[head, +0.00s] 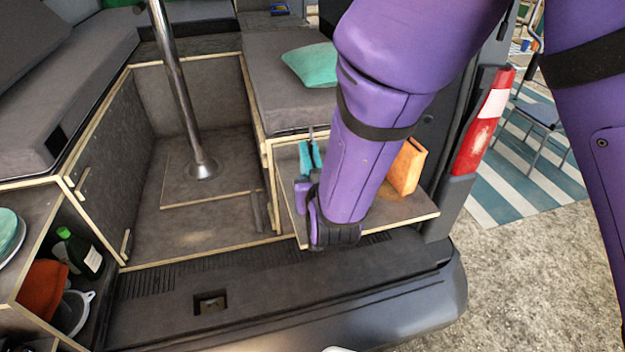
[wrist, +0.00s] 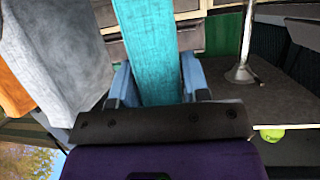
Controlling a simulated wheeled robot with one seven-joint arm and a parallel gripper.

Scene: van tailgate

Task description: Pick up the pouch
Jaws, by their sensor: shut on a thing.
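A teal, cloth-like pouch (wrist: 150,45) runs from the top of the wrist view down between the pale blue fingers of my gripper (wrist: 155,76). The fingers are shut on it. Its lower end is hidden by the dark bar of my gripper. In the head view my purple arm covers most of my gripper (head: 310,155). Two narrow teal-blue strips show beside the arm above the small shelf; I cannot tell how much of them is pouch and how much is finger.
An orange box (head: 406,166) stands on the wooden shelf (head: 405,208), right of my arm. A metal pole (head: 178,80) rises from the van floor at left. A teal cushion (head: 310,65) lies on the bench. The open cubby at lower left holds a green bottle (head: 82,252).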

